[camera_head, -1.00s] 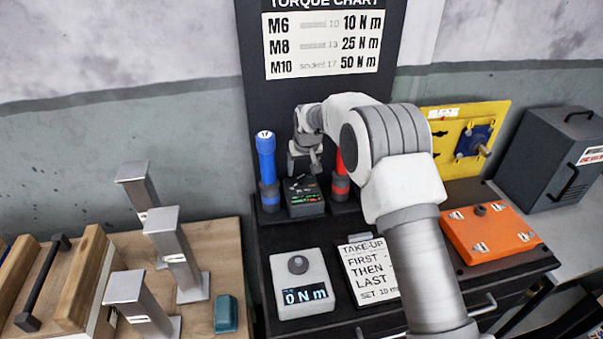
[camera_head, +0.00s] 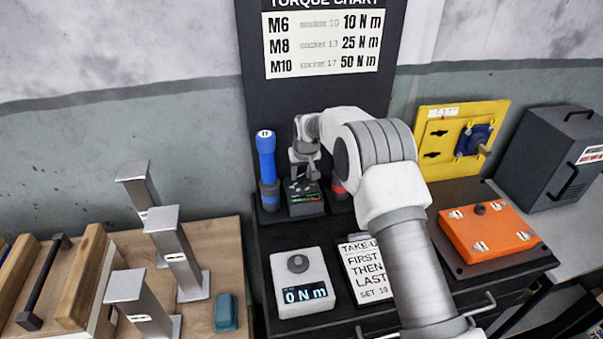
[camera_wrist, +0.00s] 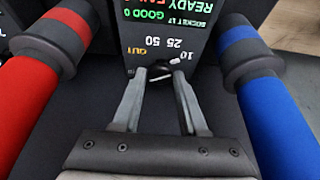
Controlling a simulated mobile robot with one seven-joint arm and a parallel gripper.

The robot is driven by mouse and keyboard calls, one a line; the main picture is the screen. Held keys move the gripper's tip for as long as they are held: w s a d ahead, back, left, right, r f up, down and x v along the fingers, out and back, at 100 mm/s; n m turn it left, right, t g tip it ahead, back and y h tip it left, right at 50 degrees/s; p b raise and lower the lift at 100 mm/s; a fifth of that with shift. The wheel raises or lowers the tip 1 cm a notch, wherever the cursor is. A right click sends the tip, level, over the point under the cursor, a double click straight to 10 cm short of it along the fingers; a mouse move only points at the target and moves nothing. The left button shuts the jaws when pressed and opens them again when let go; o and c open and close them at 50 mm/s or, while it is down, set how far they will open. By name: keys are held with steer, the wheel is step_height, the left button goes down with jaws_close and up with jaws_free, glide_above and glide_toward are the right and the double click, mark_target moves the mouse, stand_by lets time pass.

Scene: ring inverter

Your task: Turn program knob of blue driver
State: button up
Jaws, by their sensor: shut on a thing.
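The blue driver (camera_head: 265,158) stands at the left of the black controller box (camera_head: 308,208); in the wrist view the blue driver (camera_wrist: 278,125) is at the right. The box (camera_wrist: 205,100) has a lit display and a dial marked OUT, 25, 50 and 10. The dark program knob (camera_wrist: 160,77) with a white pointer sits below these marks, partly hidden by my fingers. My gripper (camera_wrist: 161,82) is shut on the knob, one finger on each side. The pointer lies near the 10, but its exact setting is hard to tell. In the head view my gripper (camera_head: 302,182) is over the box.
The red driver (camera_wrist: 35,95) stands close on the other side of the box, partly behind my arm in the head view. A grey torque tester (camera_head: 300,263), a take-up card (camera_head: 362,262) and an orange plate (camera_head: 480,240) lie on the bench.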

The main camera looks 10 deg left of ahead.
jaws_close()
steer(key=shift+n+b, duration=0.3)
steer(key=n, duration=0.1)
steer(key=n+y+b, duration=0.1)
steer(key=shift+w+d+f+n+g, duration=0.1)
steer(key=shift+w+d+n+g, duration=0.1)
steer(key=shift+n+g, duration=0.2)
steer(key=n+g, duration=0.1)
steer(key=n, duration=0.2)
steer(key=n+g+y+b, duration=0.1)
steer(key=n, duration=0.2)
steer(key=shift+w, duration=0.1)
